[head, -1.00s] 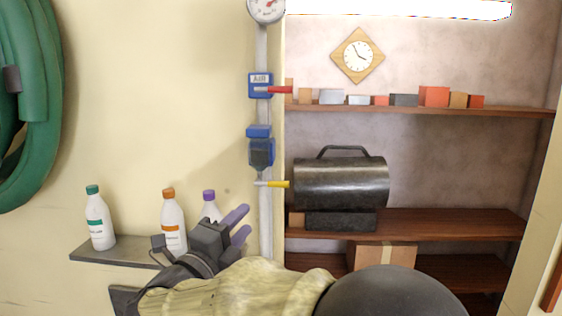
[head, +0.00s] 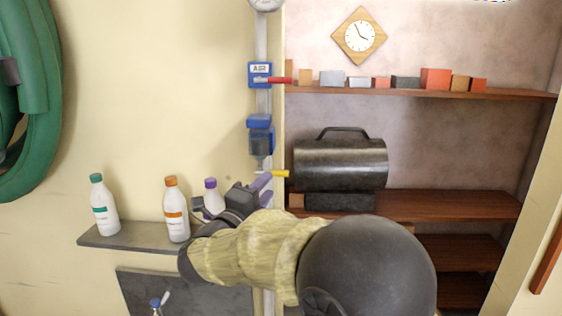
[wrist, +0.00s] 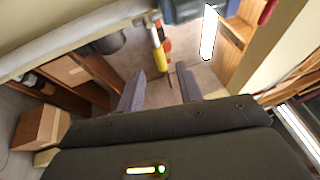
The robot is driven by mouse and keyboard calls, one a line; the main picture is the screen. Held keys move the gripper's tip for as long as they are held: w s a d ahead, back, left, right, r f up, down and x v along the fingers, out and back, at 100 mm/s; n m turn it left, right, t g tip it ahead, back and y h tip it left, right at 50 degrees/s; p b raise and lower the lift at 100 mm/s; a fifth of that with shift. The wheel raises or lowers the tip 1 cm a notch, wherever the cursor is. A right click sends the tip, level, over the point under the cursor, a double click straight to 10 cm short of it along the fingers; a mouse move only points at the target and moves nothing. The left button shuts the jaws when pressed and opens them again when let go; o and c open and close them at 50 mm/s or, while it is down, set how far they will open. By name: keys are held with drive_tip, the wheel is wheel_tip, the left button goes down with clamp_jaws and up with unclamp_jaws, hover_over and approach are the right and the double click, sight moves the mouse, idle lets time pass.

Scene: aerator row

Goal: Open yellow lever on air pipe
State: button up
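The yellow lever (head: 280,173) sticks out to the right from the lower part of the air pipe (head: 263,103), below a blue filter unit (head: 261,141). My gripper (head: 264,182) is just below and left of the lever in the head view, one purple finger close to it. In the wrist view, my gripper (wrist: 159,78) is open with nothing between its fingers. The yellow lever (wrist: 159,58) shows beyond the fingertips, in line with the gap. I cannot tell whether a finger touches it.
A red lever (head: 280,80) sits higher on the AIR valve (head: 260,74). Bottles, including an orange-capped one (head: 175,210), stand on a small shelf (head: 125,237) at left.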

drive_tip(key=p+x, duration=0.3)
drive_tip(key=x, duration=0.5)
drive_tip(key=shift+w+d+p, duration=0.15)
drive_tip(key=shift+w+p, duration=0.15)
drive_tip(key=shift+p, duration=0.05)
clamp_jaws()
